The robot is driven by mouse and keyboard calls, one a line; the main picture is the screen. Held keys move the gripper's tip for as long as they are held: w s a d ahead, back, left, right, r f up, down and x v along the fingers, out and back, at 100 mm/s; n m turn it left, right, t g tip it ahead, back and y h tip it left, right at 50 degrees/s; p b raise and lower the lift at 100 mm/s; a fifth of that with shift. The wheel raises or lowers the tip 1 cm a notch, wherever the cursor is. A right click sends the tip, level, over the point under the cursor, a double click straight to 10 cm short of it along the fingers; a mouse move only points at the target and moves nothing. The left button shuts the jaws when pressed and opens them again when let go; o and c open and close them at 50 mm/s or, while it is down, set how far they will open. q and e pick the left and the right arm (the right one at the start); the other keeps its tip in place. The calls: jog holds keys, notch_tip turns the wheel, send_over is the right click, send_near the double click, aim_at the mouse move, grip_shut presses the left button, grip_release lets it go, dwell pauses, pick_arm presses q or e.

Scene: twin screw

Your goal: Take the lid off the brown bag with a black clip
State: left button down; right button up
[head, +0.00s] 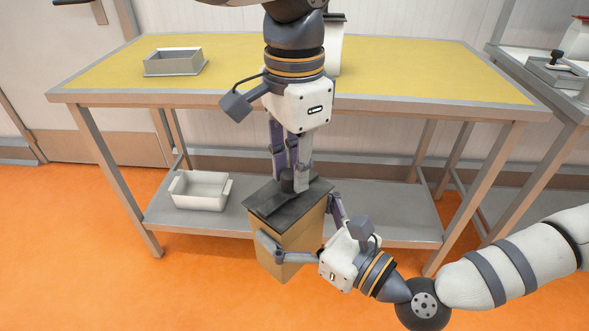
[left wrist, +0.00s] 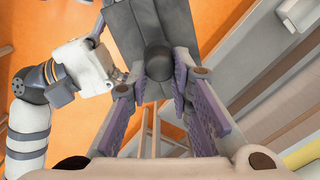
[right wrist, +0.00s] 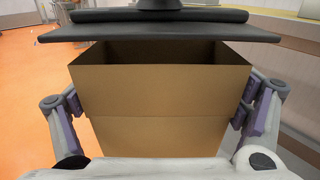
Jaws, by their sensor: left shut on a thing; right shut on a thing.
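The brown bag (head: 290,240), a box-like open-topped container, is held in the air in front of the table. It fills the middle of the right wrist view (right wrist: 160,125). Its dark lid (head: 265,203) has a round black knob (left wrist: 155,58). In the right wrist view the lid (right wrist: 160,33) is above the bag's rim with a gap, and part of the bag's inside shows. My left gripper (head: 291,184) points down and is shut on the lid's knob. My right gripper (head: 302,228) is shut on the bag, one finger on each side.
The yellow-topped table (head: 420,75) stands behind, with a grey metal tin (head: 174,63) and a white container (head: 334,45) on it. A white bin (head: 200,190) is on its lower shelf (head: 385,222). Another bench (head: 545,80) stands at right. The orange floor in front is clear.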

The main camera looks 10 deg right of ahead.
pick_arm(q)
jog(key=shift+r, duration=0.4)
jog(key=shift+r, duration=2)
